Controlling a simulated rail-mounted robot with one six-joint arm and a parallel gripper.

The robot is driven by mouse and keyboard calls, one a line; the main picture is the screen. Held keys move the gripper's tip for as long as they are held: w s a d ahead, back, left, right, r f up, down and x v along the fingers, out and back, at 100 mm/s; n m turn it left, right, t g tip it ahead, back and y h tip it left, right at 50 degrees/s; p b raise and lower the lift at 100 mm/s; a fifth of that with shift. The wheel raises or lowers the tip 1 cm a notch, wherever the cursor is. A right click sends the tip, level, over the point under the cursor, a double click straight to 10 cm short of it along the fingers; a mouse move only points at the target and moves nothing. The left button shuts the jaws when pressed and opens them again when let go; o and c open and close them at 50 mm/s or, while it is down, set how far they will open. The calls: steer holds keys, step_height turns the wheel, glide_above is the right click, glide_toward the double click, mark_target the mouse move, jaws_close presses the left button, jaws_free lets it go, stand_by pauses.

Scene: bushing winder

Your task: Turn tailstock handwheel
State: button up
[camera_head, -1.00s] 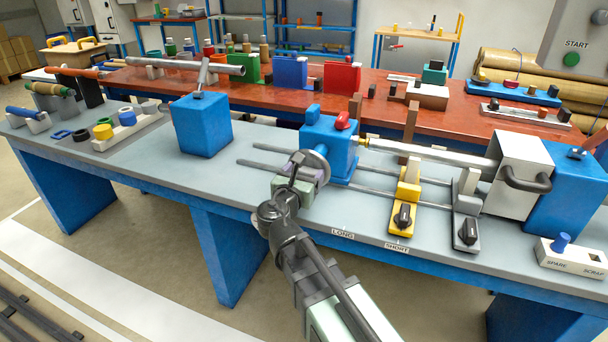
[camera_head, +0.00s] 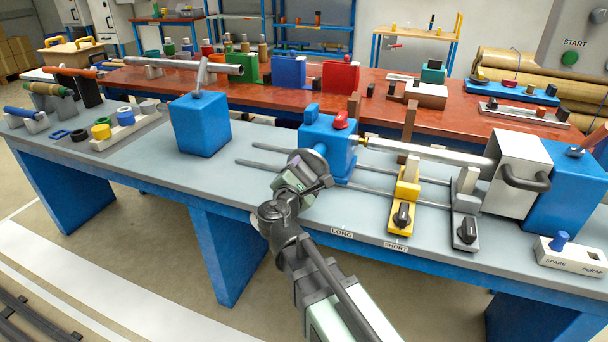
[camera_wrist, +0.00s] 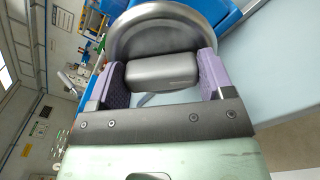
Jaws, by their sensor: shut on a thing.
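The tailstock is a blue block (camera_head: 340,146) with a red knob (camera_head: 341,122) on top, standing on two rails. Its handwheel is a grey metal disc (camera_wrist: 140,38) in the wrist view; in the head view my gripper mostly hides it. A grey rounded handle block (camera_wrist: 160,72) stands out from the disc. My gripper (camera_head: 310,170) is in front of the wheel, tilted. Its purple-padded fingers (camera_wrist: 162,78) are on either side of the handle and shut on it.
A yellow clamp (camera_head: 405,200) and a grey clamp (camera_head: 466,215) with dark knobs sit right of the tailstock. A rod (camera_head: 430,152) runs from it to a grey housing (camera_head: 520,170). A blue block (camera_head: 200,125) stands left, with bare bench between.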

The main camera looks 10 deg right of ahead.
steer(key=shift+f+m, duration=0.1)
steer(key=shift+m, duration=1.4)
